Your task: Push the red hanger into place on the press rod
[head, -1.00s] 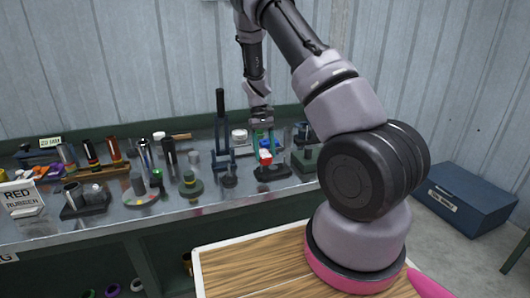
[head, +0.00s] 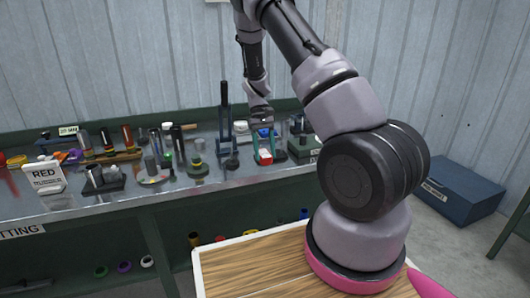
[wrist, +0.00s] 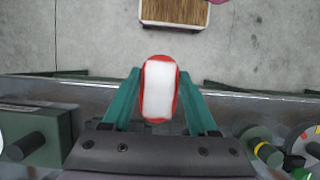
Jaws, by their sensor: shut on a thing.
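My gripper (head: 264,137) is shut on the red hanger (head: 264,157), above the bench, right of the tall black lever stand. In the wrist view, my gripper (wrist: 158,82) has its green fingers on either side of the hanger (wrist: 158,90), a red rounded piece with a white face toward the camera. A dark green block (head: 305,153) stands right of the hanger; in the wrist view its protruding dark rod (wrist: 27,146) shows at lower left, apart from the hanger. I cannot tell for sure that this is the press rod.
The lever stand (head: 225,125) rises close left of my gripper. Several tools and stepped pieces crowd the metal bench (head: 215,182) left of it, with a white RED sign (head: 46,176). A blue box (head: 460,188) lies on the floor at right.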

